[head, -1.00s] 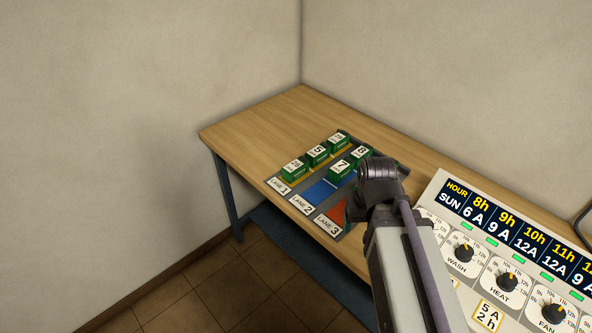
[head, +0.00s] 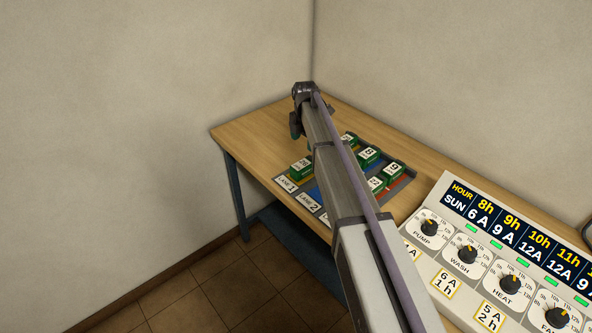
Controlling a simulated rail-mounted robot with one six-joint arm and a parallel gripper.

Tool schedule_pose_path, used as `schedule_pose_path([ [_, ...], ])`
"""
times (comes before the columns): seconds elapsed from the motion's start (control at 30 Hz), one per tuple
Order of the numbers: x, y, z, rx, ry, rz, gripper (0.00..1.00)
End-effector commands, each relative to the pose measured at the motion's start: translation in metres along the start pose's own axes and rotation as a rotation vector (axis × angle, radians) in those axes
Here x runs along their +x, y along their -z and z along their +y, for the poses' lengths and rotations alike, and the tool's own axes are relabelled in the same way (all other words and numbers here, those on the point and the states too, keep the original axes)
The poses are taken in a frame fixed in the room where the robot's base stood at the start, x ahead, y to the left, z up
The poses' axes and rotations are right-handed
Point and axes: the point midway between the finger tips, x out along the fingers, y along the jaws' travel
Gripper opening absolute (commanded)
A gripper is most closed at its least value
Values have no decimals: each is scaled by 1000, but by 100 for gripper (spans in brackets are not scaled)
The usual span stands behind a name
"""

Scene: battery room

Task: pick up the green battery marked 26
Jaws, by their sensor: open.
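Several green batteries with white number labels sit in the lanes of a tray on the wooden table. The battery (head: 302,168) at the front of Lane 1 has a small label that may read 26, but I cannot read it surely. My gripper (head: 296,129) is small and dark at the far end of my arm. It hangs beyond and above that battery, apart from it, open and with nothing visible in it. My arm hides the middle of the tray and some batteries.
A control panel with knobs (head: 505,245) fills the lower right. Walls meet behind the table (head: 245,130).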

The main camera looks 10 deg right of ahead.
Motion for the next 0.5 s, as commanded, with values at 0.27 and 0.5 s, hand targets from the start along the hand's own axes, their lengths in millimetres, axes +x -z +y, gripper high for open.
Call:
schedule_pose_path([
  [0.27,30,0,0,-9,0,0,76],
  [0.5,60,0,-1,-8,0,0,76],
])
